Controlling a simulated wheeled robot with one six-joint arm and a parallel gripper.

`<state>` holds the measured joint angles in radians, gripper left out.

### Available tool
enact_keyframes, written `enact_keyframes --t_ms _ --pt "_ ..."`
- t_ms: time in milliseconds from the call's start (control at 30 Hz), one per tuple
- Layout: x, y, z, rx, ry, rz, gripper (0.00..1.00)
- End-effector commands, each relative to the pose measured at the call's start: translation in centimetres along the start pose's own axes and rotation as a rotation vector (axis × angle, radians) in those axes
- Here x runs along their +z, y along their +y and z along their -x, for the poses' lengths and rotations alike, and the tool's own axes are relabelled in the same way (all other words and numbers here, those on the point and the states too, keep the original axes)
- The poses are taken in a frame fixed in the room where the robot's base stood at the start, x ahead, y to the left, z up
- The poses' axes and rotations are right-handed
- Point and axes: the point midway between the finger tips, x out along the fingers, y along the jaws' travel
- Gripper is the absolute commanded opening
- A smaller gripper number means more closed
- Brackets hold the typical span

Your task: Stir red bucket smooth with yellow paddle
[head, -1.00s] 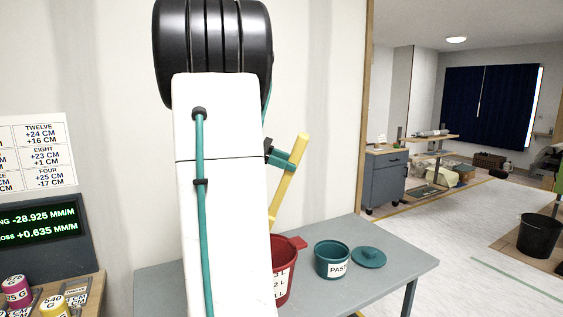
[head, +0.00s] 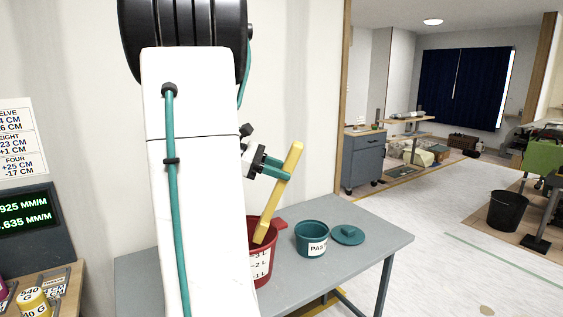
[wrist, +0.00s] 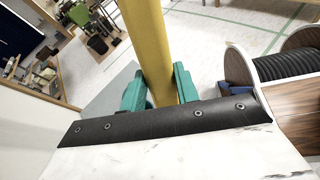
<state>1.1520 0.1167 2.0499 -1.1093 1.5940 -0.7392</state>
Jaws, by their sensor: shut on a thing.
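My gripper (head: 275,168) has teal fingers shut on the yellow paddle (head: 287,182), gripping its upper part. In the wrist view the paddle (wrist: 148,45) stands between the teal fingers (wrist: 156,92). The paddle is tilted, its top leaning right, and its lower end reaches the mouth of the red bucket (head: 262,262) in the head view. The bucket stands on a grey table and has volume marks on its side. My arm hides its left part. I cannot see the contents or how deep the paddle sits.
A teal pot labelled PAST (head: 311,239) and a teal lid (head: 347,235) stand right of the bucket on the grey table (head: 370,252). A display (head: 25,217) and weights (head: 33,303) are at left. A black bin (head: 503,211) stands on the floor at right.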

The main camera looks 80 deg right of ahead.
Motion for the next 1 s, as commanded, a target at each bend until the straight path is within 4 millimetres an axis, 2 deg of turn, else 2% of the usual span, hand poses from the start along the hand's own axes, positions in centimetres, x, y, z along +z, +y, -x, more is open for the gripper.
enact_keyframes --t_ms 1000 --pt "-10.3 0.0 0.0 0.000 -0.001 0.003 0.01"
